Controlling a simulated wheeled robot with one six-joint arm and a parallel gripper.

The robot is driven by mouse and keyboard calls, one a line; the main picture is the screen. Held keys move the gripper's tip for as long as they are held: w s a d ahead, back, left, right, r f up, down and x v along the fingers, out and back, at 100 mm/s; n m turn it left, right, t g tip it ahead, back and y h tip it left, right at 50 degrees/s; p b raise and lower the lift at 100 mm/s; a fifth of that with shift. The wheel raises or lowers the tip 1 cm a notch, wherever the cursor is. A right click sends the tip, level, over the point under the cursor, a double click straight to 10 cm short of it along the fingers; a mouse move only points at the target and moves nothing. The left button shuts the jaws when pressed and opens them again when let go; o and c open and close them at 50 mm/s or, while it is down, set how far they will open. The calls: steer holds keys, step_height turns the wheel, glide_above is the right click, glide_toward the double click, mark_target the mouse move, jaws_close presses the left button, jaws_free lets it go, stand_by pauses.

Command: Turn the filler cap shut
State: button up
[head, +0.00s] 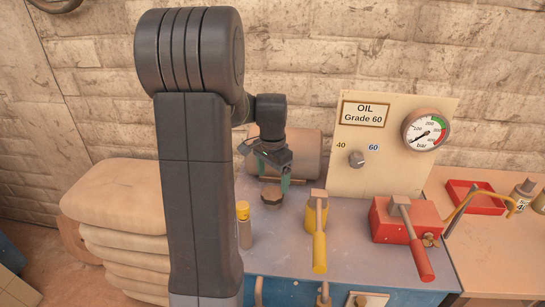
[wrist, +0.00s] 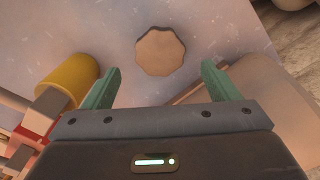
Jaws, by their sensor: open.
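The filler cap (head: 272,195) is a small brown many-sided knob on the grey-blue bench top, in front of a brown cylinder. In the wrist view the cap (wrist: 160,51) is seen from above, just beyond the fingertips and roughly centred between them. My gripper (head: 274,177) is above and behind the cap in the head view. Its two green fingers are spread apart in the wrist view (wrist: 161,72), with nothing between them. The fingers look clear of the cap; the exact height above it cannot be told.
A yellow-handled lever (head: 318,235) and a red valve block (head: 396,222) with a lever stand right of the cap. The oil panel (head: 351,150) with gauge (head: 426,130) rises behind. Stacked sacks (head: 115,200) lie left.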

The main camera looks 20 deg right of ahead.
mark_target(272, 191)
step_height(272, 191, up, 9)
steer(key=shift+f, duration=0.15)
stand_by(0.5)
step_height(272, 191, down, 14)
steer(key=shift+r, duration=0.1)
stand_by(0.5)
